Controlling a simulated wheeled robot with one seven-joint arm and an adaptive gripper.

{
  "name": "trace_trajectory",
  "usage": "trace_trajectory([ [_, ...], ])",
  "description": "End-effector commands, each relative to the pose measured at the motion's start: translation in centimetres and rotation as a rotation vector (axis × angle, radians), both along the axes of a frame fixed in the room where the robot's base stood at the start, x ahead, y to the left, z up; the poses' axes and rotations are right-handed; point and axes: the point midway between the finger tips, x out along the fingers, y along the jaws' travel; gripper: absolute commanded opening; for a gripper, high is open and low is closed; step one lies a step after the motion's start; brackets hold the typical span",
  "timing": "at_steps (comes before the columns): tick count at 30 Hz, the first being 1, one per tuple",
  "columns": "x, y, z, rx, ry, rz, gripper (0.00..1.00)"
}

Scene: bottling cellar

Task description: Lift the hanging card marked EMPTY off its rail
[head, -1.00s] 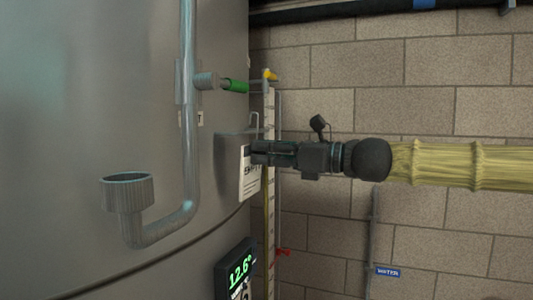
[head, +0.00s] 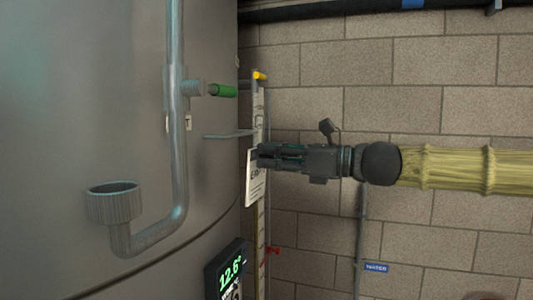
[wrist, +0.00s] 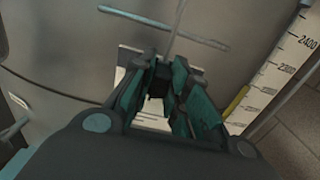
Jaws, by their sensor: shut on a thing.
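The white EMPTY card (head: 256,185) is at the fingertips of my gripper (head: 262,155), which is shut on it. Its lettering is partly covered by the fingers. A thin wire hook shows above the card, near the end of the grey rail (head: 228,134) that sticks out from the tank. In the wrist view, my gripper (wrist: 160,80) has white parts of the card (wrist: 128,58) between and beside its fingers. The rail (wrist: 165,28) crosses beyond, with the wire passing over it in the picture. I cannot tell whether the hook still touches the rail.
A graduated level gauge (head: 259,215) stands behind the card. A block wall (head: 420,105) is behind my arm.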

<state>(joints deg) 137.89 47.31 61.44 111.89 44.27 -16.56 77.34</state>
Motion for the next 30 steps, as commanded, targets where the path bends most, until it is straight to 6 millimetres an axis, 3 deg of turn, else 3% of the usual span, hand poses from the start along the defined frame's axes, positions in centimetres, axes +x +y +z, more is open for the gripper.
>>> trace_trajectory([
  [30,-1.4,-4.4,0.2,0.001,-0.001,-0.001,0.0],
])
